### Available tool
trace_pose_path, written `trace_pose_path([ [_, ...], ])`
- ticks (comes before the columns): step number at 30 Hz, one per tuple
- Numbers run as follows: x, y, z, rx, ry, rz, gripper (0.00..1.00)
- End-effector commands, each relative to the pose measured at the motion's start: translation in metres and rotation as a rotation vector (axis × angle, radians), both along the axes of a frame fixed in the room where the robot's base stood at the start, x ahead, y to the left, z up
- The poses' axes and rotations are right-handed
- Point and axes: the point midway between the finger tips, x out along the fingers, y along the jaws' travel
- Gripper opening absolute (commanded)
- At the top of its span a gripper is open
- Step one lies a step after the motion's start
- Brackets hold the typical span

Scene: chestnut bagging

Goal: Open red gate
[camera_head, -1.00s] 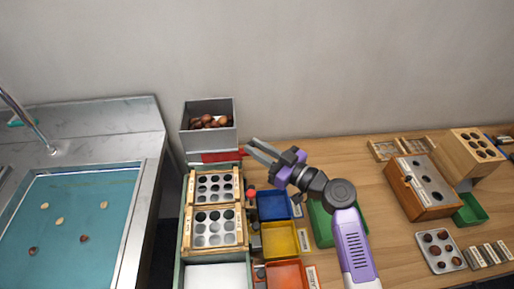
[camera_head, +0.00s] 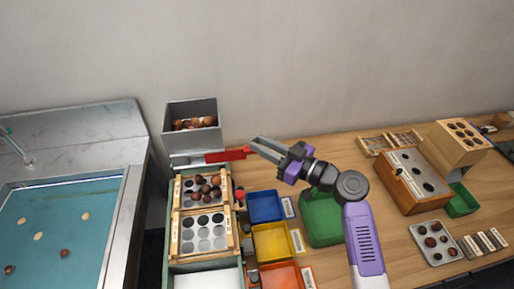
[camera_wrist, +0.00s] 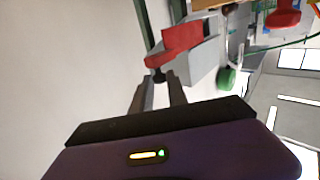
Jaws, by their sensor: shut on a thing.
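The red gate (camera_head: 225,155) is a flat red slide at the foot of the grey hopper (camera_head: 192,112), sticking out to its right. The hopper holds brown chestnuts. My gripper (camera_head: 250,146) is at the right end of the gate, its fingers shut on it. In the wrist view the red gate (camera_wrist: 182,40) shows just beyond my fingertips (camera_wrist: 158,77), with a dark piece between them. Chestnuts (camera_head: 203,186) lie in the upper sizing plate (camera_head: 180,192) below the hopper.
Blue (camera_head: 265,205), yellow (camera_head: 272,241) and orange (camera_head: 280,277) bins stand right of the plates. A green bin (camera_head: 322,220) is under my arm. A wooden block with a grey top (camera_head: 412,180) stands at the right. A sink (camera_head: 60,225) is at the left.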

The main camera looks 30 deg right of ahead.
Motion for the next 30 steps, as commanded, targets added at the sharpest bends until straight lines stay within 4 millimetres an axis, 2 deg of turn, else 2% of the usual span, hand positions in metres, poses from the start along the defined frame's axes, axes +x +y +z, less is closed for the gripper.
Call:
trace_pose_path([
  [3, 0.0, 0.001, 0.001, 0.0, -0.001, 0.001, 0.0],
  [4, 0.0, 0.001, 0.001, 0.0, -0.001, 0.001, 0.23],
  [6, 0.0, 0.001, 0.001, 0.0, -0.001, 0.001, 0.37],
  [7, 0.0, 0.001, 0.001, 0.0, -0.001, 0.001, 0.4],
  [16, -0.001, 0.0, 0.0, 0.0, 0.0, 0.001, 0.4],
  [19, -0.006, -0.003, -0.002, 0.0, 0.0, 0.0, 0.4],
  [30, -0.056, -0.029, -0.002, 0.0, -0.001, -0.002, 0.4],
])
